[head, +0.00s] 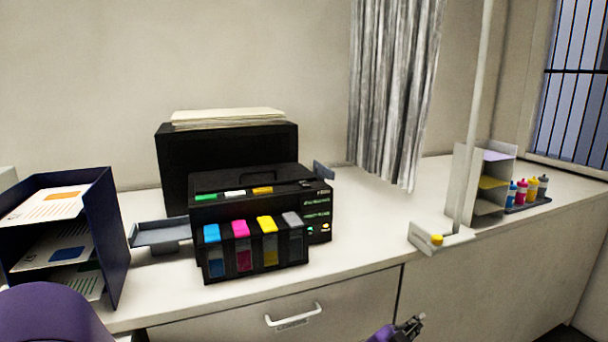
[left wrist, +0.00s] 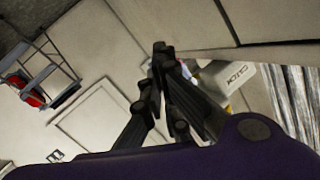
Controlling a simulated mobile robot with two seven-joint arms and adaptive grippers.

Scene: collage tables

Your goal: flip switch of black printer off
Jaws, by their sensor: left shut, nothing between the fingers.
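The black printer (head: 262,205) stands on the white counter, with cyan, magenta, yellow and grey ink tanks along its front. Its right front panel (head: 317,215) carries small green markings and small lit spots near the bottom. I cannot make out which one is the switch or how it is set. My left gripper (head: 412,326) is low in front of the counter, right of the drawer handle, below and apart from the printer. In the left wrist view its dark fingers (left wrist: 162,58) are shut with nothing between them. My right gripper is not in view.
A dark blue paper tray (head: 112,235) stands left of the printer. On the right, a white stand (head: 440,238) with a yellow button holds a pole, near colored bottles (head: 528,191). The counter (head: 375,225) between printer and stand is clear. A drawer handle (head: 293,315) juts out below.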

